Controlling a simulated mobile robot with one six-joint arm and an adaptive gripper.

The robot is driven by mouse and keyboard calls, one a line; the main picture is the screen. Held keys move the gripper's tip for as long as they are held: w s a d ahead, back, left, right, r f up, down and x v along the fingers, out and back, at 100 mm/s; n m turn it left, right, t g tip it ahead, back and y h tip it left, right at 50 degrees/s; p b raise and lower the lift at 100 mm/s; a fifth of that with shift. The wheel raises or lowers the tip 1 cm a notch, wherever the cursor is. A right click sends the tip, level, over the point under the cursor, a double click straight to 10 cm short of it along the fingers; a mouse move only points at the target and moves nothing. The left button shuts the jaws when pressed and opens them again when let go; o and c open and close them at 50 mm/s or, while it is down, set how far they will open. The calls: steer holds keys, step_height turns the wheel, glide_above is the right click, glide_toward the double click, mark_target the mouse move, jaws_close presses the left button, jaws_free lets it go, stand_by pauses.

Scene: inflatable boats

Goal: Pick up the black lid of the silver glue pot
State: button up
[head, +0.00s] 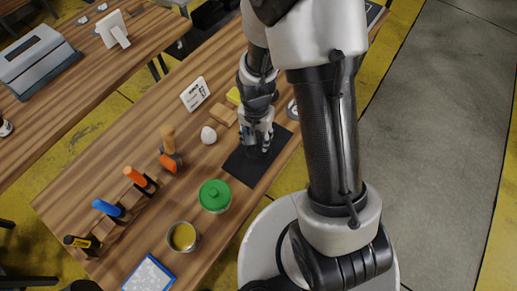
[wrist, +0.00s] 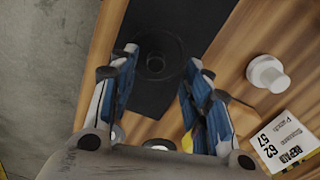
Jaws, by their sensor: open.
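The black lid (wrist: 155,63) is a dark round disc with a small raised knob, lying on the black mat (wrist: 150,97). In the wrist view it sits between my open fingertips (wrist: 161,60), with a gap on each side. In the head view my gripper (head: 257,143) hangs over the mat (head: 243,168) and hides most of the lid. An open silver pot (head: 183,237) with yellow contents stands near the front of the bench.
A green-lidded pot (head: 214,196) stands in front of the mat. A white knob-like object (head: 208,135) and a printed card (head: 195,94) are left of my gripper. Several handled tools (head: 107,208) stand in a rack. A blue-edged tray (head: 150,275) lies at the front.

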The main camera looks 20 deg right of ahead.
mark_target(259, 145)
steer(key=f, duration=0.2)
steer(key=f+b, duration=0.1)
steer(key=d+f+b, duration=0.1)
steer(key=f, duration=0.1)
steer(key=shift+w+f, duration=0.25)
steer(key=shift+f, duration=0.1)
steer(key=shift+r, duration=0.1)
steer(key=c, duration=1)
